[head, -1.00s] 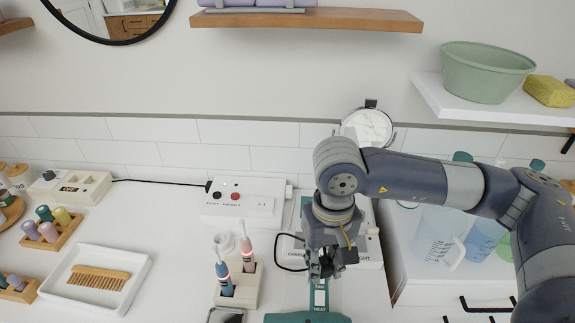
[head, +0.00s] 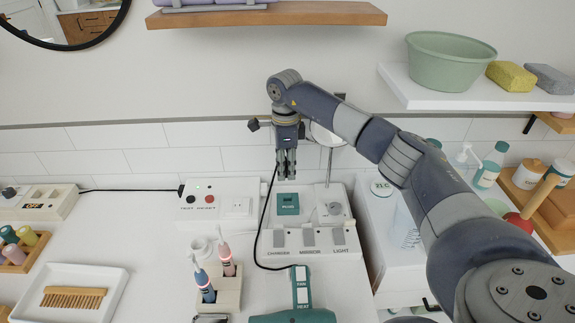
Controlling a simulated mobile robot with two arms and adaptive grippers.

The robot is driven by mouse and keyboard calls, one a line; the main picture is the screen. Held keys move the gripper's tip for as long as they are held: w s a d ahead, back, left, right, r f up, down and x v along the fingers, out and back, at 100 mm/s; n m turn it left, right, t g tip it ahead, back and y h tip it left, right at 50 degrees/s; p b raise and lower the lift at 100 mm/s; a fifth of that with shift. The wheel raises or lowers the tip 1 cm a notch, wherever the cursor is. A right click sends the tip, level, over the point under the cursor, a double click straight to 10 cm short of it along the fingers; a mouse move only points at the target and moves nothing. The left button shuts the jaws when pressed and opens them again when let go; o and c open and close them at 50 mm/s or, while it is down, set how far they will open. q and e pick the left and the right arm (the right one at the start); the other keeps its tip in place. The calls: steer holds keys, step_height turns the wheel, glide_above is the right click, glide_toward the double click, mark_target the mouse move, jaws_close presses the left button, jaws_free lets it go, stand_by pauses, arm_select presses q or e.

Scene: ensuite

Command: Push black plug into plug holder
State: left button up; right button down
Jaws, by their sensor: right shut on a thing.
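My right gripper (head: 287,172) points down in front of the tiled wall, above the back of the counter. It is shut, and a black cord (head: 264,215) hangs from its fingers. The black plug at the cord's end is mostly hidden between the fingers. The cord curves down and round to the teal hair dryer (head: 292,317) at the front. Below the gripper, a teal square labelled holder (head: 288,204) sits on a white unit; its lettering is too small to read surely. The gripper is above and apart from it. My left gripper is out of view.
The white unit has switches marked charger, mirror and light (head: 310,238). A round mirror (head: 328,135) on a stand is right of the gripper. A white test/reset box (head: 215,201) stands left, toothbrushes in a holder (head: 228,294) in front. The wooden shelf (head: 270,14) overhangs above.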

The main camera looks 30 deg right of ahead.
steer(key=shift+d+f+m, duration=0.1)
steer(key=shift+d+m, duration=0.3)
steer(key=shift+f, duration=0.1)
steer(key=b, duration=0.3)
glide_above(288, 202)
steer(key=w, duration=0.1)
steer(key=shift+d+f, duration=0.15)
steer(key=shift+f, duration=1.3)
steer(key=shift+d+f, duration=0.1)
steer(key=shift+f, duration=1.3)
steer(key=shift+f+b, duration=1.45)
steer(key=shift+f, duration=0.6)
steer(key=c, duration=1.2)
jaws_free()
steer(key=shift+c, duration=0.2)
